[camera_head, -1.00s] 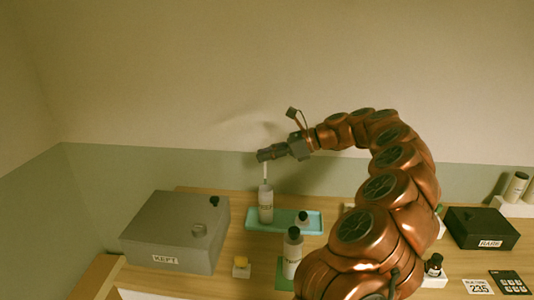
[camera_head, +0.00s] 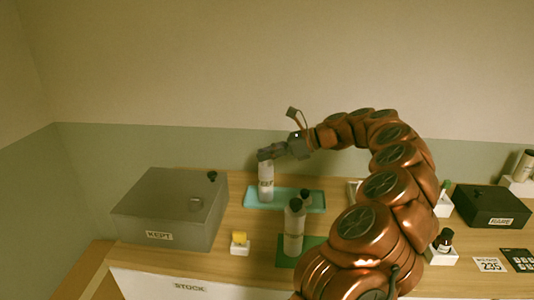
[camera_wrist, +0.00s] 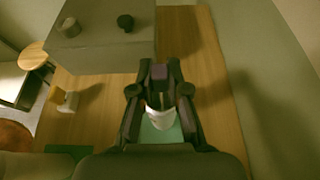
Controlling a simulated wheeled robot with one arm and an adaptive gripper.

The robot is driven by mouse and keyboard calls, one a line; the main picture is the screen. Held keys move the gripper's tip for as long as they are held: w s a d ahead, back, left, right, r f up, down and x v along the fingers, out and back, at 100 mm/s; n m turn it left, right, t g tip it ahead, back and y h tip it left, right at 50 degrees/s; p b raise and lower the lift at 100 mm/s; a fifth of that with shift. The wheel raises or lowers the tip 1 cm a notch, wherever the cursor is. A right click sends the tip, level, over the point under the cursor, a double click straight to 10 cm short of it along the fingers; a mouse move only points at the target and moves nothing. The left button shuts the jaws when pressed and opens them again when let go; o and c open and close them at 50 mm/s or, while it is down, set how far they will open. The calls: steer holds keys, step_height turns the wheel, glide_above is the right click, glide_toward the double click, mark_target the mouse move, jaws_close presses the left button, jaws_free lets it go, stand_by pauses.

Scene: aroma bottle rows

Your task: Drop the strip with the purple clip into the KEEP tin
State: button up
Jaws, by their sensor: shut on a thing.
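My gripper (camera_head: 268,154) is right above the mouth of a white bottle (camera_head: 266,180) on a teal tray (camera_head: 312,198). In the wrist view my gripper (camera_wrist: 160,85) is shut on a small purple clip (camera_wrist: 159,72). The strip itself does not show now; the bottle top is close under the fingers, and I cannot tell how deep the strip sits in it. The white bottle (camera_wrist: 160,116) shows between the fingers. The big grey tin (camera_head: 150,211) is at the left, its label reading KEPT.
A second bottle (camera_head: 294,230) stands nearer, on a green mat (camera_head: 283,256). A yellow item on a white block (camera_head: 240,243) sits beside the grey tin. A black labelled box (camera_head: 490,206) is at the right. Bare wood lies between grey tin and teal tray.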

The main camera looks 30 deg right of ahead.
steer(key=o, duration=0.8)
stand_by(0.4)
steer(key=shift+s+d+p, duration=0.8)
steer(key=shift+s+d, duration=0.75)
steer(key=shift+d, duration=0.2)
steer(key=shift+s+d+p, duration=0.8)
steer(key=shift+s+d, duration=0.7)
steer(key=shift+d, duration=0.2)
